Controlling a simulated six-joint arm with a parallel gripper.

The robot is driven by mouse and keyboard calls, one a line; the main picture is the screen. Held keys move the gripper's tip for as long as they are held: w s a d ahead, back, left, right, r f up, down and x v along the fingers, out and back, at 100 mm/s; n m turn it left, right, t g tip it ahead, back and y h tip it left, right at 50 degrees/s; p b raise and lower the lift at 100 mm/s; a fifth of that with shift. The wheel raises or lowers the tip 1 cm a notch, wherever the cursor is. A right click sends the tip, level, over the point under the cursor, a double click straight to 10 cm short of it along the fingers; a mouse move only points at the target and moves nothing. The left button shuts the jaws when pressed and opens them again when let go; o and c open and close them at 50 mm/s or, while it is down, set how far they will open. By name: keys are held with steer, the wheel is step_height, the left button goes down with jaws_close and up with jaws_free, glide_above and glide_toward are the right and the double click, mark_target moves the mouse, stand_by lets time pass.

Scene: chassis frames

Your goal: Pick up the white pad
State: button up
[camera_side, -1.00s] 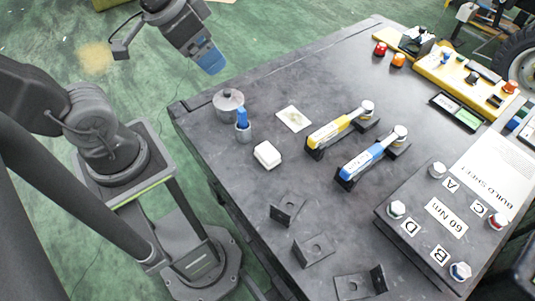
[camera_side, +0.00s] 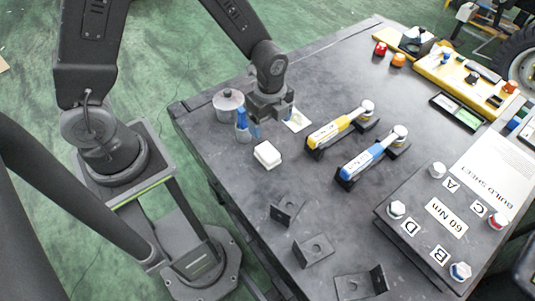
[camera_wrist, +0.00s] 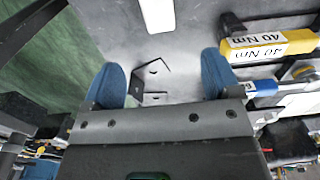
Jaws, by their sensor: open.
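The white pad (camera_side: 267,155) is a small, thick white block lying on the dark table, left of the two wrenches. In the wrist view a white block that looks like it (camera_wrist: 157,14) shows at the top edge, partly cut off, in line with the gap between the fingers. My gripper (camera_side: 272,124) is above the table, just behind the pad, pointing down. Its blue fingers (camera_wrist: 160,80) are spread wide with nothing between them.
A yellow wrench (camera_side: 335,130) and blue wrench (camera_side: 370,160) lie right. Black brackets (camera_side: 313,250) lie in front.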

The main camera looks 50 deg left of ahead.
mark_target(268, 151)
step_height(268, 151, down, 8)
steer(key=shift+r, duration=0.1)
steer(key=shift+s+a+f, duration=0.1)
steer(key=shift+a+f, duration=0.05)
steer(key=shift+f, duration=1.2)
steer(key=shift+a+f, duration=0.15)
steer(key=shift+f, duration=1.15)
steer(key=c, duration=1)
